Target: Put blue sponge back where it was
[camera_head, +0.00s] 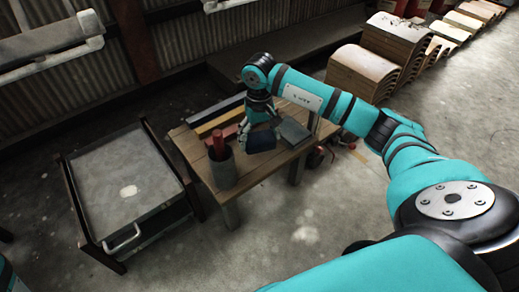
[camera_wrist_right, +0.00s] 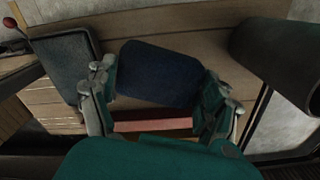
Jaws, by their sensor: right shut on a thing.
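The blue sponge (camera_head: 262,142) is a dark blue rounded block over the wooden table (camera_head: 257,174), near its front edge. My right gripper (camera_head: 259,127) reaches down from above and is shut on it. In the right wrist view the sponge (camera_wrist_right: 158,70) sits between the two fingers of the right gripper (camera_wrist_right: 160,84), one at each side. I cannot tell whether the sponge touches the tabletop. My left gripper is not in view.
A dark cylindrical container (camera_head: 222,168) holding a red object (camera_head: 219,144) stands to the left. Dark blue, yellow and red bars lie at the back. A grey cart (camera_head: 125,180) stands left of the table.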

